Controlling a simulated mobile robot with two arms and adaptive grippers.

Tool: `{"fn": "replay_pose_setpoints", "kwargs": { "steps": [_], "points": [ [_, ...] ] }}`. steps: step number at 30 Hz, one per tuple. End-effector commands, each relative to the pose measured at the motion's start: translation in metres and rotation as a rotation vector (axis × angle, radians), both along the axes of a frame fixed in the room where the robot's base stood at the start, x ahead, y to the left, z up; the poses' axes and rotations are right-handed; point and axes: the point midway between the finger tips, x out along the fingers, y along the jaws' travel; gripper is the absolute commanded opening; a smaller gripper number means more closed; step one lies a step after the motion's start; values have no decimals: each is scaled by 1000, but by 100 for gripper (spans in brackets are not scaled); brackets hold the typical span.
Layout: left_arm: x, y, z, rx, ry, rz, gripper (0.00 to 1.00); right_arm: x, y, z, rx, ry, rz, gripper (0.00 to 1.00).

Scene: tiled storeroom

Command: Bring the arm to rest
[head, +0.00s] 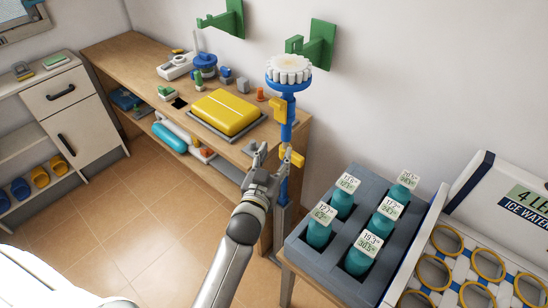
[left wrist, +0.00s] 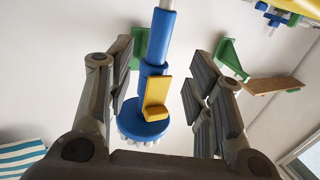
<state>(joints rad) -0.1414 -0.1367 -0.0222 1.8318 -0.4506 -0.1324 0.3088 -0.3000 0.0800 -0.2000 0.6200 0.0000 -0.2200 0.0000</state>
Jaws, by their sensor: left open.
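My left gripper (head: 272,156) is open, at the end of the arm that comes up from the bottom of the head view. It is close to a blue upright pole (head: 287,130) with yellow levers and a white toothed head on top. In the left wrist view, the open fingers (left wrist: 160,88) frame the blue pole (left wrist: 152,68) and its yellow lever (left wrist: 157,100). I cannot tell whether the pole lies between the fingers or beyond them. Nothing is seen gripped. My right gripper is not in view.
A wooden bench (head: 137,52) with a yellow case (head: 226,112) and small items runs along the wall. A grey crate (head: 302,252) of teal bottles and an ice-water chest (head: 493,190) stand at right. Green brackets (head: 322,44) jut from the wall. Tiled floor at left is clear.

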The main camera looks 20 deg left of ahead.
Motion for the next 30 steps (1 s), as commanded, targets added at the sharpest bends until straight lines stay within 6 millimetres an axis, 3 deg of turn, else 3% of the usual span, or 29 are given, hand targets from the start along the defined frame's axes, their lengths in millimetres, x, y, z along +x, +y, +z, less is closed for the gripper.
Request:
{"fn": "replay_pose_setpoints", "kwargs": {
  "steps": [20, 26, 30],
  "points": [
    [-6, 2, -2, 1, 16, 5, 48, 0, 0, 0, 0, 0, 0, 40],
    [-36, 20, -32, 6, 205, 43, 48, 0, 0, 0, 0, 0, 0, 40],
    [-78, 30, -61, 13, 421, 54, 48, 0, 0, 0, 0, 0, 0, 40]
  ]
}}
